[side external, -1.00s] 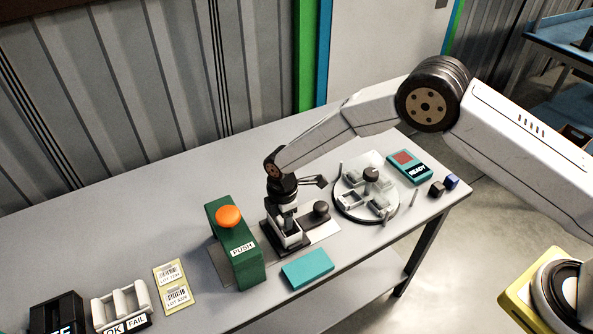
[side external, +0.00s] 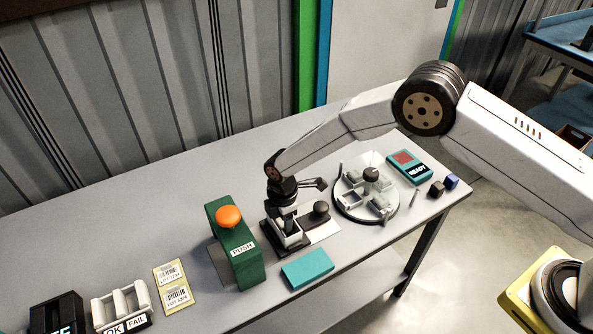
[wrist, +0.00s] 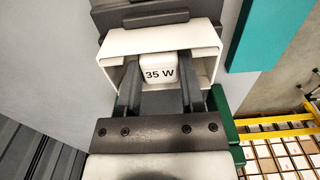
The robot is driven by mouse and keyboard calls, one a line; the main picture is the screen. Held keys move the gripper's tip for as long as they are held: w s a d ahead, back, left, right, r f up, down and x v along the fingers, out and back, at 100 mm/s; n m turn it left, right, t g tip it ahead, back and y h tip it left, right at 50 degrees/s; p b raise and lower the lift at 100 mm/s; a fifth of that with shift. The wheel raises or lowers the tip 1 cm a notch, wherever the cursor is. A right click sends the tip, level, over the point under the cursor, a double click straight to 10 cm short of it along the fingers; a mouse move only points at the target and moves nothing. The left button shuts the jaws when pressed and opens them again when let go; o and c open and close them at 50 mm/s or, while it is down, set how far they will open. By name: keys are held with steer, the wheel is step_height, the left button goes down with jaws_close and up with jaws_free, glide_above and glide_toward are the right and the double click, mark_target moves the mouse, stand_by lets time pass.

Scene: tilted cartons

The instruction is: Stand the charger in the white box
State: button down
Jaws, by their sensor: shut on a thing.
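The charger (wrist: 160,70) is a small white block marked "35 W" in the wrist view. It is between the two dark fingers of my gripper (wrist: 161,88), which is shut on it. The white box (wrist: 140,41) has an open side towards my wrist, and its walls surround the charger. Whether the charger touches the box floor is hidden.
A green stand (side external: 243,264) with an orange button (side external: 228,216) stands close left of the box. A teal block (side external: 307,268) lies in front. A round dial (side external: 351,213) with several trays and a READY device (side external: 409,167) are to the right. The table's back left is clear.

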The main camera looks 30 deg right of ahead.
steer(key=shift+f, duration=0.2)
stand_by(0.3)
stand_by(0.3)
steer(key=shift+c, duration=0.7)
jaws_free()
steer(key=c, duration=0.3)
steer(key=shift+c, duration=0.2)
steer(key=shift+r, duration=0.15)
steer(key=shift+r, duration=3.85)
